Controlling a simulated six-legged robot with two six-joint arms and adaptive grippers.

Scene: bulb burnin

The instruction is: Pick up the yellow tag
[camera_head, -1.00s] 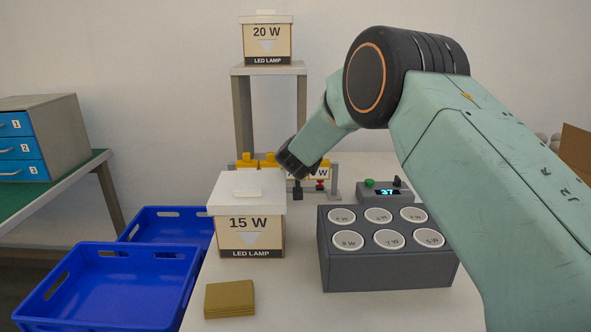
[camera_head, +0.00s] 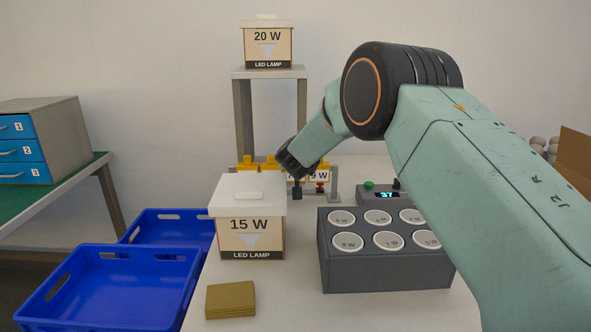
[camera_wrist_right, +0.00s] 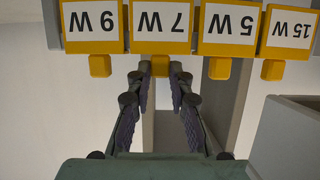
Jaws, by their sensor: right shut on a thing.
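Several yellow-framed tags hang side by side, upside down in the right wrist view: the 9 W tag (camera_wrist_right: 93,22), the 7 W tag (camera_wrist_right: 160,22), the 5 W tag (camera_wrist_right: 229,24) and the 15 W tag (camera_wrist_right: 290,30). My right gripper (camera_wrist_right: 160,72) is shut on the small yellow tab of the 7 W tag, one finger on each side. In the head view the tags hang on a grey rack (camera_head: 334,185) behind the 15 W box, and my right wrist partly hides them. My left gripper is not in view.
The 15 W lamp box (camera_head: 249,240) stands in front of the rack. A grey socket block (camera_head: 388,277) and a small display unit (camera_head: 377,201) are to the right. A tall stand (camera_head: 242,120) bears the 20 W box (camera_head: 267,50). Blue crates (camera_head: 105,318) are at left.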

